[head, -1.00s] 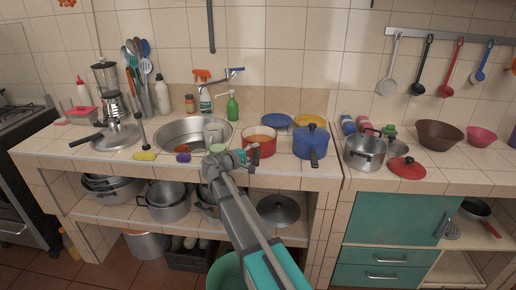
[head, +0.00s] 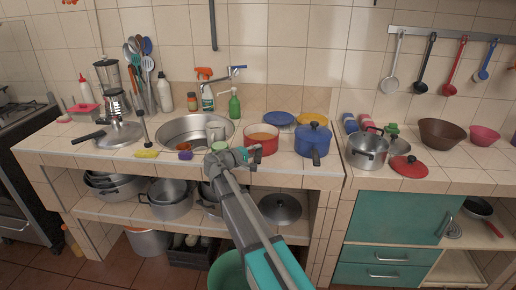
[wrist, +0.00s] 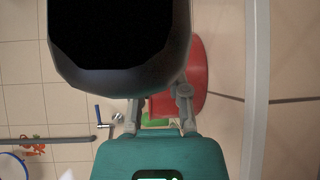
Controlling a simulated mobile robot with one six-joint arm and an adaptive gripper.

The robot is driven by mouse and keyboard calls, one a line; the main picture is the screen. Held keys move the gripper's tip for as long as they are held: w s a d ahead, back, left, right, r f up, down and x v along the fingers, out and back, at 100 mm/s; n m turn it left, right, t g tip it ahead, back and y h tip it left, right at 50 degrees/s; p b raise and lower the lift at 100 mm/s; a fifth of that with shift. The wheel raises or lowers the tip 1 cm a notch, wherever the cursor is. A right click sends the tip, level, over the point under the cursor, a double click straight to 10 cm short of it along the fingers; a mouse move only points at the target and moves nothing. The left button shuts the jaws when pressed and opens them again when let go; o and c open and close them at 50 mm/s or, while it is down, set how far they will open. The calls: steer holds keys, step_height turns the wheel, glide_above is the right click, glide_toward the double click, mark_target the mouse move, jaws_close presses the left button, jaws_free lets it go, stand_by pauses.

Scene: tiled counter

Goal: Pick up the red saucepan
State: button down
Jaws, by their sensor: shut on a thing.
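The red saucepan (head: 262,146) stands upright on the tiled counter, right of the sink, with orange-brown contents visible inside. My gripper (head: 251,154) is at its front left side, shut on it. In the wrist view, red of the saucepan (wrist: 198,82) shows beyond and between my fingers (wrist: 160,108). The exact part held, handle or wall, cannot be made out. I see no clear gap under the saucepan.
A blue lidded pot (head: 313,143) stands close on the right. The steel sink (head: 170,131) lies to the left. Blue (head: 279,119) and yellow (head: 311,119) plates are behind. A steel pot (head: 367,150) and red lid (head: 407,167) are farther right.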

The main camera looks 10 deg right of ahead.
steer(key=shift+r, duration=0.2)
step_height(320, 180, up, 3)
steer(key=p, duration=0.3)
steer(key=shift+f, duration=0.2)
steer(key=s+d+r+p, duration=0.2)
steer(key=s+r+p, duration=0.8)
steer(key=s, duration=0.3)
steer(key=shift+s+d, duration=0.3)
steer(key=shift+s, duration=0.1)
steer(key=c, duration=1.3)
jaws_free()
steer(key=shift+c, duration=0.2)
jaws_close()
steer(key=shift+a, duration=0.1)
